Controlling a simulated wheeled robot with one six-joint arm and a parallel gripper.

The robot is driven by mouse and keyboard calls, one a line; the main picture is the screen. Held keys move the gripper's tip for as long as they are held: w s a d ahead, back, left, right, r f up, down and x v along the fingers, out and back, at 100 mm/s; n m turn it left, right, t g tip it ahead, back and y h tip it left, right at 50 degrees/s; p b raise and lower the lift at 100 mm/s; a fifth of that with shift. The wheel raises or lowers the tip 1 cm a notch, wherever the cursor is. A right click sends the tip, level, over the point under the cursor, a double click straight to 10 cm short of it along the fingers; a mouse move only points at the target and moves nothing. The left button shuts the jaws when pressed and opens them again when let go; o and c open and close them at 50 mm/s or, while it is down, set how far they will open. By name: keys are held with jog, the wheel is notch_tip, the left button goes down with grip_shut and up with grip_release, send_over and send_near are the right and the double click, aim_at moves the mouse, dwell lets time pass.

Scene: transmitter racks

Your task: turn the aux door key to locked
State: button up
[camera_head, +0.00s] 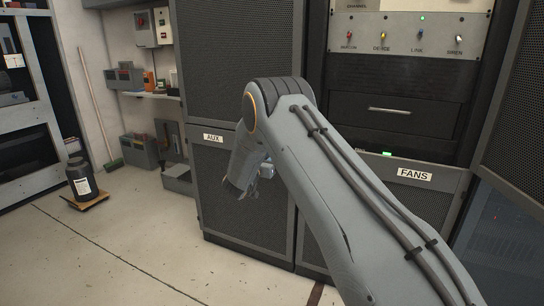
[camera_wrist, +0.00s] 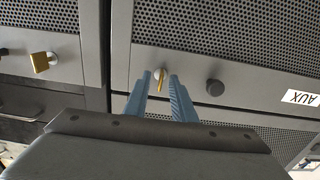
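The aux door (camera_head: 225,195) is a dark mesh panel with a grey frame and a white AUX label (camera_head: 213,137), shut in the body camera view. In the wrist view the label (camera_wrist: 301,97) is upside down at the right. A small gold key (camera_wrist: 159,82) sticks out of the door frame in the wrist view, its flat bow roughly upright in the picture. My gripper (camera_wrist: 160,76) is open, one blue finger on each side of the key, with gaps showing. I cannot tell how deep the fingers reach. In the body camera view my arm hides the key.
A dark round knob (camera_wrist: 215,87) sits right of the key. A gold square fitting (camera_wrist: 40,62) is on the neighbouring panel at the left. The FANS panel (camera_head: 414,175) is right of my arm.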

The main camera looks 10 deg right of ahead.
jog(key=v, duration=0.8)
jog(key=shift+p, duration=0.4)
